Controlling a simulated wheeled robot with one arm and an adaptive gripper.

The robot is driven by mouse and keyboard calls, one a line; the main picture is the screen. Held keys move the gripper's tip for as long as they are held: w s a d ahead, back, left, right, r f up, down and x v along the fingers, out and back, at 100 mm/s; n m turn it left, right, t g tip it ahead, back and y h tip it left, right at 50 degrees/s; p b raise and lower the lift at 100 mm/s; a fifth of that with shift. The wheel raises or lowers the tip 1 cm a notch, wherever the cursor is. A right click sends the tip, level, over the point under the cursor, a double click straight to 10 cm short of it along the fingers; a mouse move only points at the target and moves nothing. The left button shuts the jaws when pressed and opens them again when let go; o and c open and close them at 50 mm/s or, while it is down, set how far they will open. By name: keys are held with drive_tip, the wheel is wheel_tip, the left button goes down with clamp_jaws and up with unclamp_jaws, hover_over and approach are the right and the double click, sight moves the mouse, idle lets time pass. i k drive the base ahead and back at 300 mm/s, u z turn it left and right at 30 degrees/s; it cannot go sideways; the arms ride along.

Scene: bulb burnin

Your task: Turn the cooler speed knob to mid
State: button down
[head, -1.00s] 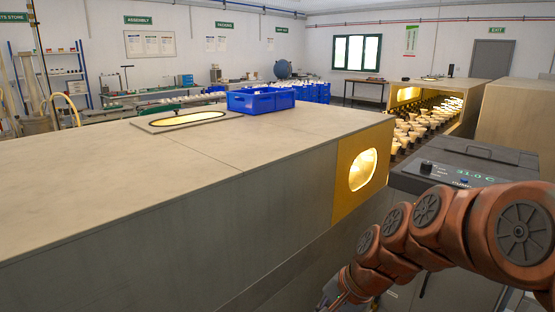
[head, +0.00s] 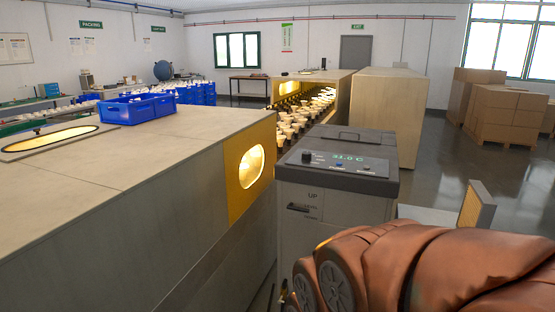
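The cooler (head: 335,205) is a grey box cabinet with a dark top, standing right of centre in the head view. Its sloped panel has a small green-lit readout (head: 346,157). A small black knob (head: 307,157) sits at the panel's left end; its pointer and the markings around it are too small to read. My orange-brown arm crosses the lower right, in front of the cooler's lower part. My gripper is not in view, and nothing touches the knob.
A long beige housing (head: 130,170) with a lit yellow-framed opening (head: 250,166) fills the left. A blue crate (head: 138,108) stands on it. Behind the cooler is a tunnel with rows of bulbs (head: 300,112). A beige cabinet (head: 388,115) and cartons (head: 507,115) stand right, with open floor between.

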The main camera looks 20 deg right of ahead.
sight(305, 155)
drive_tip(key=z, duration=0.55)
drive_tip(key=k, duration=1.25)
drive_tip(key=z, duration=0.8)
drive_tip(key=i, duration=2.2)
drive_tip(key=u, duration=1.5)
drive_tip(key=i, duration=0.75)
drive_tip(key=u, duration=0.8)
